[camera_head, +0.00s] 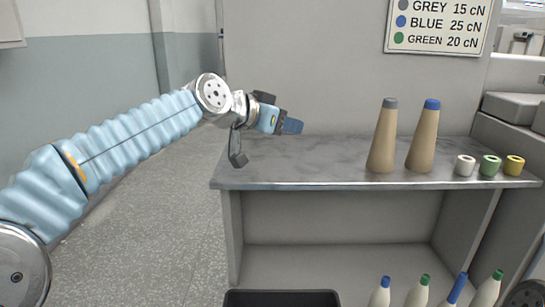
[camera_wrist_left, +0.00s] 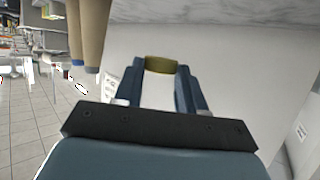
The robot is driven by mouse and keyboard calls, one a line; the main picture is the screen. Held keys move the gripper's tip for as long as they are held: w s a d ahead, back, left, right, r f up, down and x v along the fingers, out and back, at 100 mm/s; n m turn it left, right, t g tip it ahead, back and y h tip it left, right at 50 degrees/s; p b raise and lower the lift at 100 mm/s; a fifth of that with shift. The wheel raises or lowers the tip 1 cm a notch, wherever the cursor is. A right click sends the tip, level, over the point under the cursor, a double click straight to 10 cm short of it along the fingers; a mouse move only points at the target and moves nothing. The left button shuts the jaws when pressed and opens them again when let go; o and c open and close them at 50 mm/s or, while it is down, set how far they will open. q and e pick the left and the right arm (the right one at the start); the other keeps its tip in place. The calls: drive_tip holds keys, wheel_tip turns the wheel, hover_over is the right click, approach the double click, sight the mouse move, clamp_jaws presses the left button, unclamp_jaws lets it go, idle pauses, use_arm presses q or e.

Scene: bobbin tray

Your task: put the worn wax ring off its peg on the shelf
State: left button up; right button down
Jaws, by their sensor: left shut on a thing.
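My left gripper (camera_head: 291,126) is above the left part of the grey shelf top (camera_head: 300,165), apart from it, with its blue fingers pointing right. In the left wrist view its two fingers (camera_wrist_left: 160,75) are shut on a short olive-yellow piece, which I take to be the worn wax ring (camera_wrist_left: 160,64). Only one side of this piece shows, and the head view does not show it clearly. A white ring (camera_head: 464,166), a green ring (camera_head: 489,166) and a yellow ring (camera_head: 514,166) stand in a row at the shelf's right end. My right gripper is not in view.
A grey-tipped cone (camera_head: 383,140) and a blue-tipped cone (camera_head: 423,140) stand on the shelf between my gripper and the rings. The shelf's left half is clear. Several colour-tipped bobbins (camera_head: 417,293) and a dark bin (camera_head: 282,297) show below. A sign (camera_head: 438,26) hangs behind.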

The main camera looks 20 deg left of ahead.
use_arm(q)
hover_over(269, 169)
drive_tip(key=f, duration=0.3)
drive_tip(key=f+b, duration=0.1)
drive_tip(key=shift+d+f, duration=0.3)
drive_tip(key=shift+f, duration=0.05)
drive_tip(key=shift+a+f+b, duration=0.15)
drive_tip(key=shift+a+f, duration=0.05)
drive_tip(key=shift+f, duration=0.75)
drive_tip(key=shift+a+f+b, duration=0.15)
drive_tip(key=shift+f, duration=0.75)
drive_tip(key=shift+f+b, duration=0.65)
drive_tip(key=shift+b, duration=0.2)
drive_tip(key=o, duration=1)
drive_tip(key=shift+r, duration=0.15)
